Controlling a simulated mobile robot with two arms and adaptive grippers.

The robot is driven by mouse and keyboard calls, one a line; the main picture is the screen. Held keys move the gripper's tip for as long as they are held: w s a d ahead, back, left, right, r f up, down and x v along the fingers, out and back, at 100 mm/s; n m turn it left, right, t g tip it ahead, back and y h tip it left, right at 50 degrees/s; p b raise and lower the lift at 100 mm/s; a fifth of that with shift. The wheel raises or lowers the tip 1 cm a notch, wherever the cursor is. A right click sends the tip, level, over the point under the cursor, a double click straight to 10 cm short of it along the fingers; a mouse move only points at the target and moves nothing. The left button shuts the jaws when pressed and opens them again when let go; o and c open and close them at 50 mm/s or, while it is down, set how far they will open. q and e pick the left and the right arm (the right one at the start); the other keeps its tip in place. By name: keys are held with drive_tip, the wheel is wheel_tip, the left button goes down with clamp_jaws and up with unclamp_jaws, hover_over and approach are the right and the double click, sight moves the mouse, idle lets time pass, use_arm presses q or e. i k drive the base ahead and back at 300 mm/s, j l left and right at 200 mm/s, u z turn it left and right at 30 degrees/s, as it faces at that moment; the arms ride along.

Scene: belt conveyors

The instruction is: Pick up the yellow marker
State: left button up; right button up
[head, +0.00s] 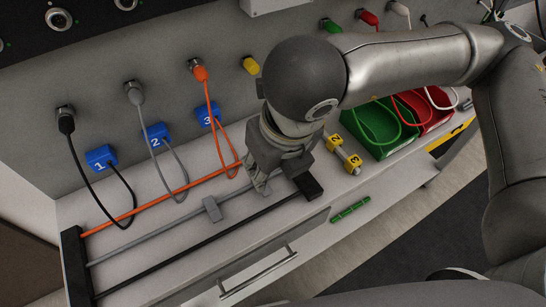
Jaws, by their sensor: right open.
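A yellow piece (344,154) with dark figures on its two blocky ends lies on the light worktop, just right of my right gripper. It looks most like the yellow marker, though I cannot be sure. My right gripper (272,178) is open and points down over the rails, left of the yellow piece and apart from it. My right arm comes in from the upper right and hides part of the wall and worktop behind it. My left gripper is not in view.
Blue numbered markers (100,157) stand by cables along the wall. Orange, grey and black rails (205,240) run across the worktop. Green (378,130) and red (425,112) bins with cables stand at right. A green strip (351,208) and a drawer handle (258,272) are in front.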

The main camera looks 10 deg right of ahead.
sight(336, 140)
drive_tip(key=k, duration=1.5)
